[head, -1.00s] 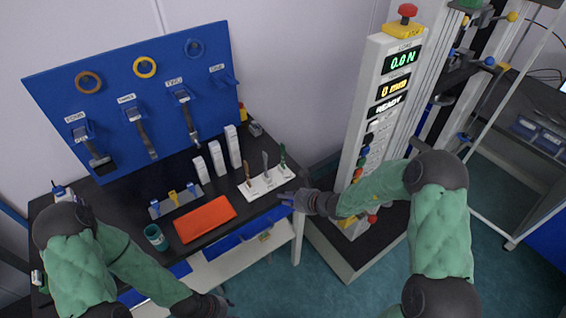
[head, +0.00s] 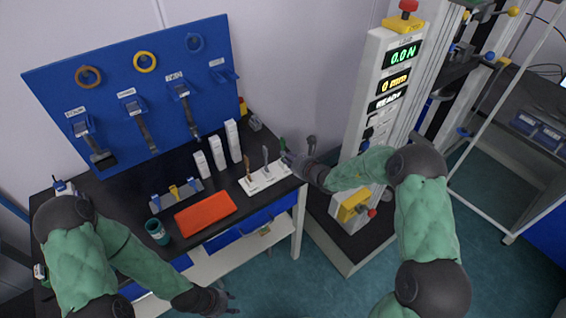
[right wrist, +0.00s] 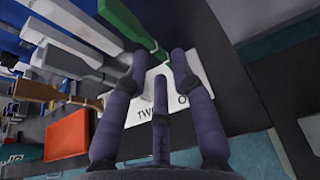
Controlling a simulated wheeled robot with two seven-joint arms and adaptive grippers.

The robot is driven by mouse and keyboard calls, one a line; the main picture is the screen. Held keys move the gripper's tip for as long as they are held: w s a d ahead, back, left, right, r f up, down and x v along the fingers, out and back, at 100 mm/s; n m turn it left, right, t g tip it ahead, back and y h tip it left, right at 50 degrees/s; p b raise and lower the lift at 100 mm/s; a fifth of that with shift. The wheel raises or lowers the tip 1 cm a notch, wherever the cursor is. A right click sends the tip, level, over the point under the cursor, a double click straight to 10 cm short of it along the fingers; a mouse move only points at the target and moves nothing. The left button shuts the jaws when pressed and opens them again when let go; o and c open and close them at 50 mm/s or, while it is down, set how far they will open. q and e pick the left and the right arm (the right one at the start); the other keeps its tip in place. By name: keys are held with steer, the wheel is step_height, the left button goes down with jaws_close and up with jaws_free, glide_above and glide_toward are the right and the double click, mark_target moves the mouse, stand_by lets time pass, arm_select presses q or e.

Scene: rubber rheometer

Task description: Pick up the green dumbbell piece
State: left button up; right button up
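The green dumbbell piece (head: 282,145) stands at the right end of a white holder (head: 267,180). In the right wrist view the green piece (right wrist: 124,20) reaches down toward the gap between my fingertips. My right gripper (head: 299,149) is open just right of the piece, its fingers spread. In the right wrist view the fingers of this gripper (right wrist: 160,65) are apart with nothing clearly held; I cannot tell whether they touch the piece. My left gripper (head: 232,302) is open and empty in front of the bench, low in the head view.
A grey and a brown piece (head: 265,156) stand in the same holder. White blocks (head: 218,151), an orange mat (head: 205,214) and a teal cup (head: 156,232) are on the black bench. The tester column (head: 385,100) stands right of the bench.

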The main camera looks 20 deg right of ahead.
steer(key=x, duration=0.3)
steer(key=shift+w+a+f+b, duration=0.15)
steer(key=shift+a+f+b, duration=0.05)
steer(key=shift+f+b, duration=0.2)
steer(key=shift+w+a, duration=0.1)
steer(key=shift+w, duration=0.25)
jaws_close()
